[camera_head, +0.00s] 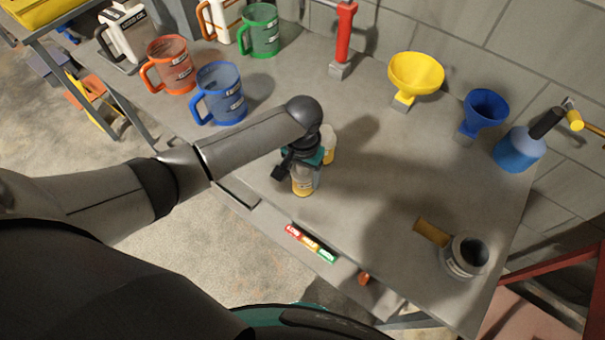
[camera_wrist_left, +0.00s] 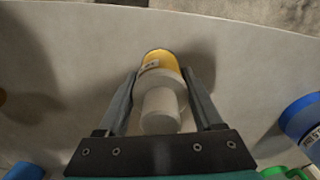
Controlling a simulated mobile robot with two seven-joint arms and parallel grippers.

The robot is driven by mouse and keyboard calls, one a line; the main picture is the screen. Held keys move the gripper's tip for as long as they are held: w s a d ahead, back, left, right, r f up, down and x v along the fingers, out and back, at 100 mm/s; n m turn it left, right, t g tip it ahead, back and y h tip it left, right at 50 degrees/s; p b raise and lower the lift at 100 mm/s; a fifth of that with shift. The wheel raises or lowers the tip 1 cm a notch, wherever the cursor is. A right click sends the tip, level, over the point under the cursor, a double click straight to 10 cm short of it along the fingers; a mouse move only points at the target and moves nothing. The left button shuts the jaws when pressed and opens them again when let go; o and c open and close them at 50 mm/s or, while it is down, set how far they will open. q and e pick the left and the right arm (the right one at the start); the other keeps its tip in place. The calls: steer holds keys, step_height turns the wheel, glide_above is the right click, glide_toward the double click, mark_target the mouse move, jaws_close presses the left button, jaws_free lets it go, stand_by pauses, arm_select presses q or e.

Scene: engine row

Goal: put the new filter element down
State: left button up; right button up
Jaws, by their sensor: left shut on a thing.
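My left gripper (camera_head: 304,165) is low over the grey workbench (camera_head: 375,185), near its front edge. It is shut on the new filter element (camera_head: 303,187), a yellow piece with a label. In the left wrist view the filter element (camera_wrist_left: 158,62) sits between the two fingers (camera_wrist_left: 160,92), with a pale cylindrical part nearer the camera. A pale and yellow piece (camera_head: 328,142) shows just behind the gripper; I cannot tell whether it belongs to the same thing. The gripper hides part of the element, and its contact with the bench is unclear. My right gripper is not in view.
Blue (camera_head: 220,93), orange (camera_head: 170,65) and green (camera_head: 260,30) jugs stand at the left. Yellow (camera_head: 416,74) and blue (camera_head: 484,110) funnels stand along the wall. A brown cylinder (camera_head: 432,232) lies beside a grey open cup (camera_head: 466,256) at right. The bench middle is clear.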

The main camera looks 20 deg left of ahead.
arm_select(q)
steer(key=o, duration=1.5)
steer(key=shift+f, duration=0.1)
step_height(320, 180, up, 11)
steer(key=shift+r+p, duration=0.15)
steer(key=shift+p, duration=0.9)
steer(key=shift+r, duration=0.55)
steer(key=shift+d, duration=0.1)
